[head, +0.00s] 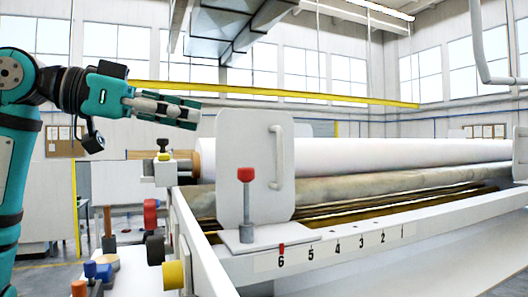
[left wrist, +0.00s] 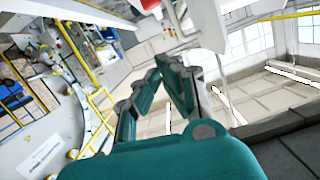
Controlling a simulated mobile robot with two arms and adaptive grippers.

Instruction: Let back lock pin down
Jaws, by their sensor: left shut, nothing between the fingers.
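My left gripper (head: 192,113) comes in from the upper left, shut and empty. In the head view it appears above and to the right of a small black-knobbed pin (head: 163,146) on a block with a yellow part, at the left end of the white roll. I cannot tell for certain that this is the back lock pin. A red-knobbed pin (head: 246,175) stands upright on the front plate. The left wrist view shows the gripper's fingers (left wrist: 168,62) close together, with a red round part (left wrist: 150,4) at the top edge. My right gripper is out of view.
A white panel with a handle (head: 276,157) stands behind the red-knobbed pin. The white roll (head: 350,153) stretches to the right. A numbered front rail (head: 340,246) runs along the machine. Coloured knobs (head: 103,271) sit at lower left. Air above the roll is clear.

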